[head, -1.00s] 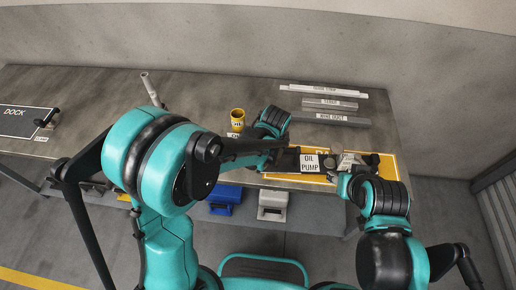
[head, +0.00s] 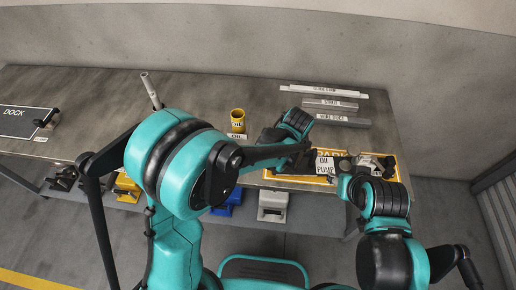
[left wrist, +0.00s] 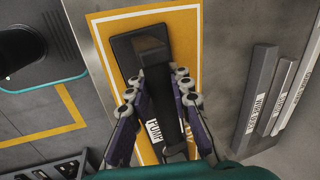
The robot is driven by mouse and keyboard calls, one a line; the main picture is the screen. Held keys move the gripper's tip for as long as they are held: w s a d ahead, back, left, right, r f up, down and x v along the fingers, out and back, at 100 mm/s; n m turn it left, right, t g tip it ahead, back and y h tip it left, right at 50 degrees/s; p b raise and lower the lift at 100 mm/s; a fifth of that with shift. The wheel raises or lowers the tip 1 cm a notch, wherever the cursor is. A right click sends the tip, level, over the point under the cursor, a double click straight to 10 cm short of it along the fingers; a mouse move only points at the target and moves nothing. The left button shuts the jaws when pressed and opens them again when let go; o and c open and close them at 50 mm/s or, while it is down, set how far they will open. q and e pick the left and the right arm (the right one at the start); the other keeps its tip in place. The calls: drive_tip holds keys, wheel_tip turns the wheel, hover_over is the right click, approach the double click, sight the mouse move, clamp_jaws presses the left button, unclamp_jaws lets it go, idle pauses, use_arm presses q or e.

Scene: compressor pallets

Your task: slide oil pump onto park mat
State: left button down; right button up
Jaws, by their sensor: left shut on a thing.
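The oil pump (head: 327,164) is a dark part with a white "OIL PUMP" label. Its grey and black end (head: 370,162) shows right of the label. It lies over the yellow-bordered park mat (head: 397,170), with part of "PARK" showing behind it. In the left wrist view, the pump's dark body (left wrist: 150,45) lies over the mat (left wrist: 190,60). My left gripper (head: 305,160) is shut on the pump from the left; its fingers (left wrist: 165,90) flank a dark bar. My right gripper (head: 345,183) is at the pump's near right side; its fingertips are hidden.
Labelled grey bars (head: 330,104) lie behind the mat. The dock mat (head: 22,121) is at the far left. The table's middle left is clear.

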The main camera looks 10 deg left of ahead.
use_arm(q)
drive_tip(key=c, duration=1.6)
unclamp_jaws()
drive_tip(key=shift+s+d+f, duration=0.1)
drive_tip(key=shift+f, duration=0.05)
drive_tip(key=o, duration=0.3)
drive_tip(key=shift+w+d, duration=0.1)
drive_tip(key=shift+w, duration=0.1)
drive_tip(key=shift+s, duration=0.1)
drive_tip(key=v, duration=1.2)
drive_tip(key=s+a+r+n+t, duration=0.1)
drive_tip(key=s+a+n+t, duration=0.1)
drive_tip(key=s+a+n, duration=0.4)
drive_tip(key=s+a+r+n+t, duration=0.1)
drive_tip(key=s+a+n+t, duration=0.1)
drive_tip(key=s+a+n, duration=0.4)
drive_tip(key=a+n, duration=0.5)
drive_tip(key=a, duration=0.5)
drive_tip(key=shift+s+r, duration=0.2)
drive_tip(key=shift+r, duration=0.05)
